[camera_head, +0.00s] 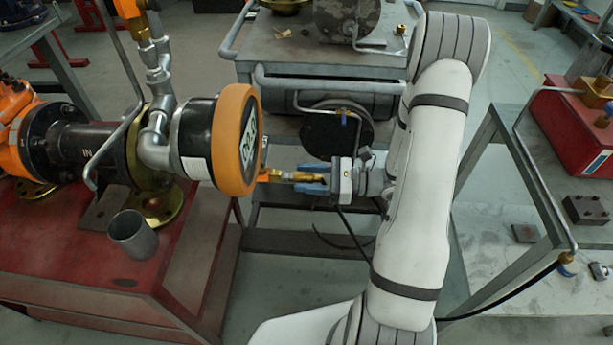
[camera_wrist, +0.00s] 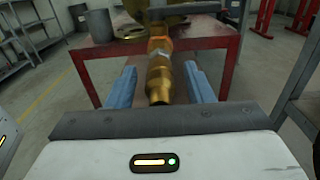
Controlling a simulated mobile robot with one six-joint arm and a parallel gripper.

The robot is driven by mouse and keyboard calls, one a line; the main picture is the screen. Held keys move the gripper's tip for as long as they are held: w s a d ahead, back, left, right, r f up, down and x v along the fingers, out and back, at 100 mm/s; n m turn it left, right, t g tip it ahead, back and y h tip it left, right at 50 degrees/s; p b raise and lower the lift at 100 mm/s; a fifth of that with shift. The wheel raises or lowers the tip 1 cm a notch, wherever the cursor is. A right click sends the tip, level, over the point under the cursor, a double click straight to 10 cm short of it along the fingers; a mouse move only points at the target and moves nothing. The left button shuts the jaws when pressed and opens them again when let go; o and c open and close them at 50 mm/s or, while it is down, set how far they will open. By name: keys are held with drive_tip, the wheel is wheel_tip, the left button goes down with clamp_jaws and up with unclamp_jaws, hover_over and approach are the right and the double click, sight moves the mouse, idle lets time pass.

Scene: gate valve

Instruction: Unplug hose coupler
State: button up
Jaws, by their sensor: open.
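The brass hose coupler (camera_head: 284,176) sticks out to the right from the orange-rimmed round unit (camera_head: 236,140) on the pipework. In the wrist view the brass coupler (camera_wrist: 158,78) points toward me, between my two blue fingers. My gripper (camera_head: 312,182) is at the coupler's outer end. In the wrist view my gripper (camera_wrist: 160,82) is open, with a visible gap between each finger and the brass. A dark hose (camera_head: 346,226) hangs below my gripper in the head view; its join to the coupler is hidden.
The pipework stands on a red table (camera_head: 60,255), with a grey cup (camera_head: 132,235) near its front. A grey metal cart (camera_head: 290,60) stands behind. A grey-framed bench (camera_head: 520,250) is right of my arm, with a black hose (camera_head: 500,305) beside it.

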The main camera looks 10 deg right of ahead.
drive_tip(key=shift+c, duration=0.2)
clamp_jaws()
drive_tip(key=shift+d, duration=0.1)
drive_tip(key=shift+p+v, duration=0.4)
drive_tip(key=shift+v, duration=2.55)
